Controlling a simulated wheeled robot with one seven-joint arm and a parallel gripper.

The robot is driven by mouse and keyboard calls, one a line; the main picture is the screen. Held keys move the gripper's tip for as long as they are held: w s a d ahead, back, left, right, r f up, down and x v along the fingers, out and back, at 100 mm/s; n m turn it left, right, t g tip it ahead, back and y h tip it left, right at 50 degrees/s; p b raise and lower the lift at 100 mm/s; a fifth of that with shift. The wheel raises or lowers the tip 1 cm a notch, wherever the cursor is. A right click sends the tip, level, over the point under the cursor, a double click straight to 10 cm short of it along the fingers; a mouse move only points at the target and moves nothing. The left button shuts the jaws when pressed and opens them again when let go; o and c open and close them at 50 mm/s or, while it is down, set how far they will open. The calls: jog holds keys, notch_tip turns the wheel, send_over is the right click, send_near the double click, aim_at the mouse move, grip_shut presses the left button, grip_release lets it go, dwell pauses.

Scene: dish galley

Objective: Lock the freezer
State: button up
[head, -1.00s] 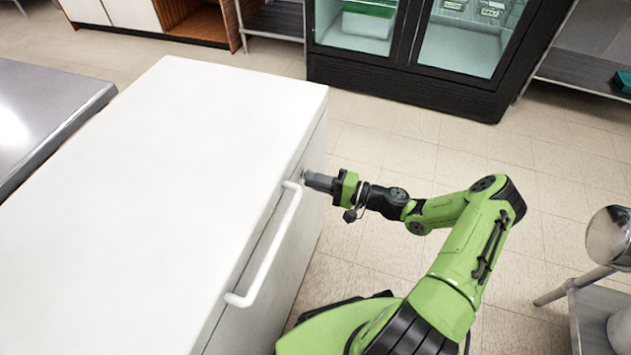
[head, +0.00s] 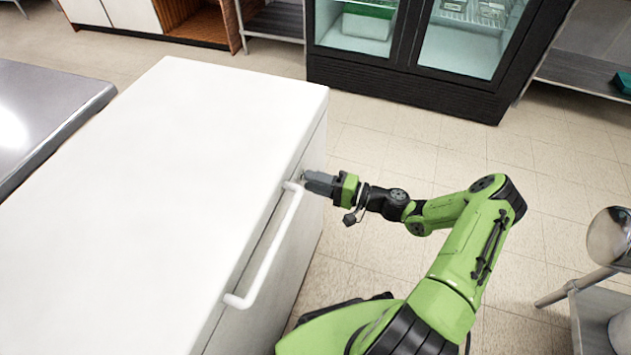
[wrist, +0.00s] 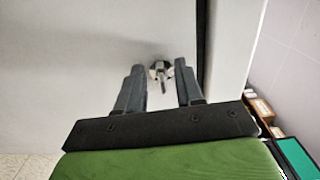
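The freezer (head: 165,185) is a long white chest with a closed lid and a white bar handle (head: 268,245) on its front. A small metal lock with a key-like piece (wrist: 161,74) shows on its white front in the wrist view. My gripper (head: 307,180) is at the freezer's front, near the far end of the handle. In the wrist view my gripper (wrist: 158,80) has its two grey fingers apart, one on each side of the lock piece. I cannot tell whether either finger touches it. In the head view my gripper mostly hides the lock.
A black glass-door fridge (head: 410,85) stands beyond the freezer. A steel table (head: 45,110) is at the left. A steel stand (head: 600,310) with a shiny metal bowl (head: 610,237) is at the lower right. The tiled floor between freezer and fridge is clear.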

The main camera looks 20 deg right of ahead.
jog(key=p+v, duration=0.2)
jog(key=v, duration=1.3)
jog(key=shift+s+d, duration=0.25)
jog(key=shift+d, duration=0.1)
jog(key=shift+r, duration=0.1)
